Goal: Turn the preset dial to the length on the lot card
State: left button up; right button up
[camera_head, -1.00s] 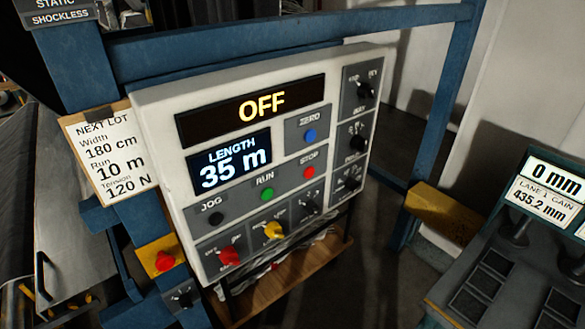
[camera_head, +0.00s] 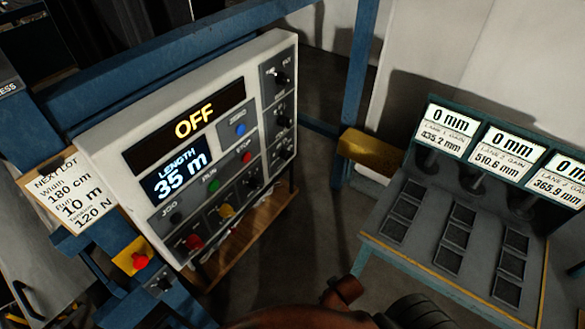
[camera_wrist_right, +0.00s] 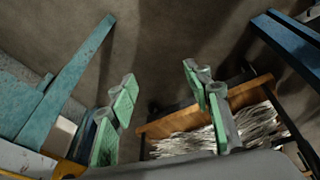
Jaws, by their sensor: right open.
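The white control panel (camera_head: 110,152) is on the left in the head view. Its top display (camera_head: 195,122) reads OFF and its length display (camera_head: 182,175) reads 35 m. Black knobs run down its right side, one at the top (camera_head: 281,78). A red knob (camera_head: 193,241), a yellow knob (camera_head: 226,210) and a black knob (camera_head: 251,183) line its bottom. Small labels are too blurred to tell which is the preset dial. The lot card (camera_head: 78,199) reads width 180 cm, run 10 m, tension 120 N. My right gripper (camera_wrist_right: 164,100) is open and empty, above the floor. My left gripper is out of view.
A red button on a yellow plate (camera_head: 136,257) sits below the card. A wooden shelf (camera_wrist_right: 250,95) with pale shreds lies under the panel. A lane console (camera_head: 385,255) stands at the right, beside a yellow block (camera_head: 365,153). Open floor separates panel and console.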

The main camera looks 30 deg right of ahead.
aim_at(290, 156)
jog(key=w+d+r+n+t+h+p, duration=0.1)
jog(key=d+r+p, duration=0.1)
jog(key=r, duration=0.6)
jog(key=w+d+r+t+p, duration=0.1)
jog(key=w+d+r+p, duration=0.1)
jog(key=r, duration=0.6)
jog(key=w+d+r+n+t+h, duration=0.25)
jog(key=w+d+r+n, duration=0.2)
jog(key=w+r, duration=0.3)
jog(key=w+d+r+n+t+h, duration=0.2)
jog(key=w+d+r+n+t, duration=0.3)
jog(key=r, duration=0.4)
jog(key=w+a+r+n+t+y, duration=0.2)
jog(key=w+r+n+t+y, duration=0.3)
jog(key=n, duration=0.6)
jog(key=w+a+r+n+t+y, duration=0.15)
jog(key=w+r+n+y, duration=0.25)
jog(key=w+r+n, duration=0.45)
jog(key=w+a+f+n+g+y+p, duration=0.1)
jog(key=w+a+n, duration=0.1)
jog(key=n, duration=0.1)
jog(key=w+a+f+n+y+p, duration=0.1)
jog(key=w+a+n+y, duration=0.1)
jog(key=n, duration=0.1)
jog(key=w+a+f+n+g+y+p, duration=0.1)
jog(key=w+a+n, duration=0.1)
jog(key=n, duration=0.2)
jog(key=shift+a+g, duration=0.3)
jog(key=shift+a, duration=0.1)
